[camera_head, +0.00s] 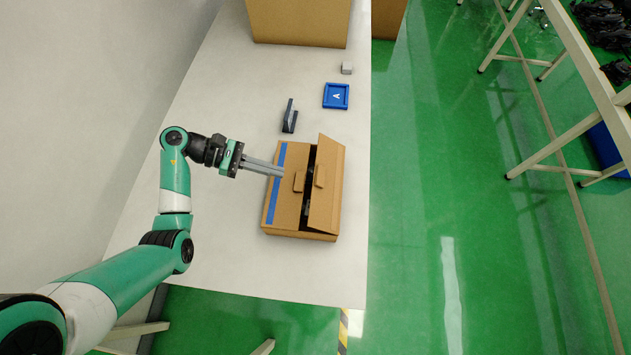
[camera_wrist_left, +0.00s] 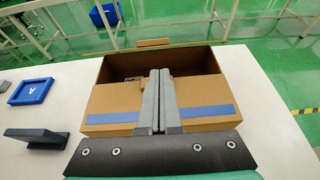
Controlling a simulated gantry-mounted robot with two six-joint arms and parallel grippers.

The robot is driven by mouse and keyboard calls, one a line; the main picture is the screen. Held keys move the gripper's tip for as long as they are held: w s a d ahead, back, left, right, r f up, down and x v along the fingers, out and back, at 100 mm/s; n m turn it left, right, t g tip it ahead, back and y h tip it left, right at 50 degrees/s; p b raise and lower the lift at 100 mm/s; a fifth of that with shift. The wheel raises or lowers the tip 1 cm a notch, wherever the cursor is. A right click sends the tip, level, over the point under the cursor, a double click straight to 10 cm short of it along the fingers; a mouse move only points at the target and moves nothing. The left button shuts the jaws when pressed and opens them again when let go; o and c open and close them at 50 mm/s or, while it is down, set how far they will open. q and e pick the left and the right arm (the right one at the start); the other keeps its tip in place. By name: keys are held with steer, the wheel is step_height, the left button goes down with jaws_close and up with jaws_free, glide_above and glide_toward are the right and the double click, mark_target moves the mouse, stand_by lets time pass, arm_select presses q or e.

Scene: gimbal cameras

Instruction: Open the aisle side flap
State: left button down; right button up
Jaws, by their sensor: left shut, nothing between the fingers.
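A cardboard box (camera_head: 287,205) lies on the table, its two top flaps meeting near the middle. The wall-side flap (camera_head: 285,196) carries a blue tape strip (camera_head: 271,201) and lies nearly flat. The aisle-side flap (camera_head: 326,192) is raised at a tilt, with a dark gap beside it. Each flap has a small tab. My right gripper is out of view.
A dark grey angled block (camera_head: 289,118), a blue tray marked A (camera_head: 336,96) and a small grey block (camera_head: 347,68) stand beyond the box. A larger carton (camera_head: 298,22) is at the far end. The table edge and green aisle floor lie right of the box.

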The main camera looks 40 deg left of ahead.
arm_select(q)
steer(key=shift+a, duration=0.25)
glide_toward(330, 181)
steer(key=d, duration=0.1)
steer(key=w+d+f, duration=0.1)
steer(key=d+f, duration=0.1)
steer(key=shift+w+d+f, duration=0.1)
steer(key=shift+w+d, duration=0.2)
